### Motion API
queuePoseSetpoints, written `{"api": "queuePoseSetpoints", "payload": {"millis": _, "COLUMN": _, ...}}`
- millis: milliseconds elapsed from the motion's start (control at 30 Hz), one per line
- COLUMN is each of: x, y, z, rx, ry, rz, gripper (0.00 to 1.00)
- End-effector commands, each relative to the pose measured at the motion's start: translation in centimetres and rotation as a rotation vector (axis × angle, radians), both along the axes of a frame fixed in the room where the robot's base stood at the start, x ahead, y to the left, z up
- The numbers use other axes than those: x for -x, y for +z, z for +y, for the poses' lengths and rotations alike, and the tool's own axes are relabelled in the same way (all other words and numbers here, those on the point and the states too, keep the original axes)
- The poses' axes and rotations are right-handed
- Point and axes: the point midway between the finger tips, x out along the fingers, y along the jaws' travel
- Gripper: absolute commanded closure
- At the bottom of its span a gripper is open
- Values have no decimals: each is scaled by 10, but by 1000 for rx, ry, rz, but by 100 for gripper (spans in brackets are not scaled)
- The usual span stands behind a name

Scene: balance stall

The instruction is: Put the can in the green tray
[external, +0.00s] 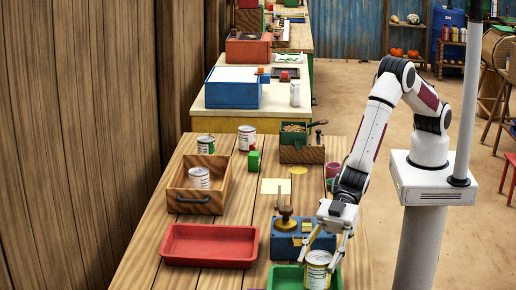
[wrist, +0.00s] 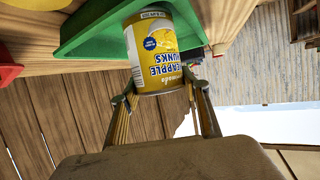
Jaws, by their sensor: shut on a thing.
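My gripper (external: 322,248) is shut on a yellow can (external: 317,272) at the front of the table. In the wrist view the can (wrist: 160,50) has a pineapple chunks label, and my gripper's fingers (wrist: 160,100) close on its two sides. The green tray (external: 285,277) is partly hidden behind the can and cut off by the picture's lower edge. In the wrist view the green tray (wrist: 90,32) lies right behind the can. The can is at or over the tray; I cannot tell whether it touches the tray floor.
A red tray (external: 209,245) lies left of the green one. A blue box with a knob (external: 303,237) stands just behind it. A wooden drawer (external: 197,188) holds one can (external: 199,178). Another can (external: 247,138), a green block (external: 254,161) and a wooden grinder box (external: 302,147) stand farther back.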

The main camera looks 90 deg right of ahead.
Motion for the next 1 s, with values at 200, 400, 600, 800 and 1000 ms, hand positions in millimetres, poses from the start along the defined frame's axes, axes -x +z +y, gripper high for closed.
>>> {"api": "queuePoseSetpoints", "payload": {"millis": 200, "x": 0, "y": -12, "z": 0, "rx": -3, "ry": 0, "rz": -1, "gripper": 86}}
{"api": "queuePoseSetpoints", "payload": {"millis": 400, "x": 0, "y": -12, "z": 0, "rx": -3, "ry": 0, "rz": -1, "gripper": 86}}
{"api": "queuePoseSetpoints", "payload": {"millis": 600, "x": 0, "y": -15, "z": 0, "rx": -3, "ry": 0, "rz": -1, "gripper": 86}}
{"api": "queuePoseSetpoints", "payload": {"millis": 800, "x": 0, "y": -16, "z": 0, "rx": -1, "ry": 0, "rz": 0, "gripper": 38}}
{"api": "queuePoseSetpoints", "payload": {"millis": 1000, "x": 0, "y": -16, "z": 0, "rx": -1, "ry": 0, "rz": 0, "gripper": 38}}
